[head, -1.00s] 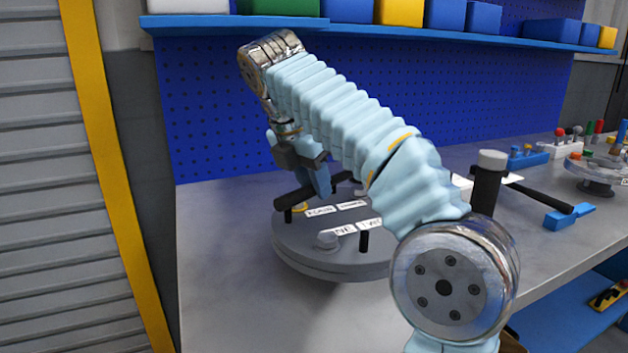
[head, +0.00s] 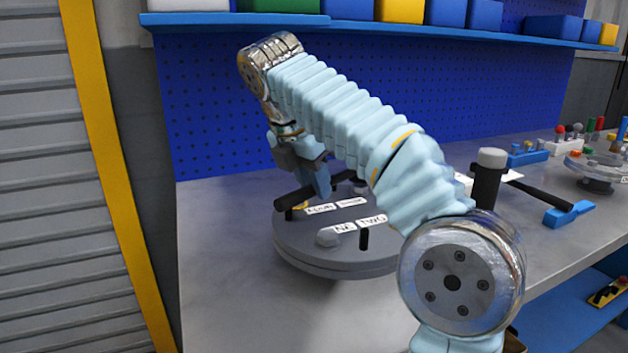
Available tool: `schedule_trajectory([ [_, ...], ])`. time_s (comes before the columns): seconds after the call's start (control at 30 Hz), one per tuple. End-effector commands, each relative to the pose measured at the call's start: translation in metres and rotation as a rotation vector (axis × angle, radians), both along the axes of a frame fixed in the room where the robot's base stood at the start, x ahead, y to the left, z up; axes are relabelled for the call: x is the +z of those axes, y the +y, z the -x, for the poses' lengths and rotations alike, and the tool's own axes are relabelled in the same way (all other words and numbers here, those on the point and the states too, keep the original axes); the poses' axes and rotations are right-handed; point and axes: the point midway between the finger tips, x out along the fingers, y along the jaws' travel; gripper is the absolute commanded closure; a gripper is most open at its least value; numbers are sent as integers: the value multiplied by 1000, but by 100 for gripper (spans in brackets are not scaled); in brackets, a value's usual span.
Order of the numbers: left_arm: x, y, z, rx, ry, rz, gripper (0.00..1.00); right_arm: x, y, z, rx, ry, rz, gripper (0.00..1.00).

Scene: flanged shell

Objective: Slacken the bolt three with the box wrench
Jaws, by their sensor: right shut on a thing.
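The flanged shell (head: 335,262) is a round grey disc on the bench, with white label plates and short black posts on top. The front labels read like "ONE" and "TWO"; the rear ones are too small to read surely. A grey bolt head (head: 328,237) sits at the front. My right gripper (head: 322,188) reaches down over the rear of the shell, shut on the dark box wrench (head: 290,199), which lies nearly level across the rear labels. Which bolt the wrench's ring is on is hidden by my arm and gripper. My left gripper is not in view.
A black post with a grey cap (head: 491,158) stands right of the shell. A black-handled blue tool (head: 568,214) lies further right, near racks of coloured parts (head: 560,148). A blue pegboard (head: 220,110) backs the bench. The bench left of the shell is clear.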

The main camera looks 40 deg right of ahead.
Motion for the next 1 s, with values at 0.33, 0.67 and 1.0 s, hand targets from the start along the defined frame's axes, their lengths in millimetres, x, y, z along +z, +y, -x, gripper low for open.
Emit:
schedule_trajectory([
  [0.33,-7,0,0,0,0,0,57,-9,0,0,0,-1,0,100],
  [0.67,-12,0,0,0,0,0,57,-18,0,0,0,-1,0,100],
  [1.0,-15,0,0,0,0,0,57,-22,0,0,2,-1,0,100],
])
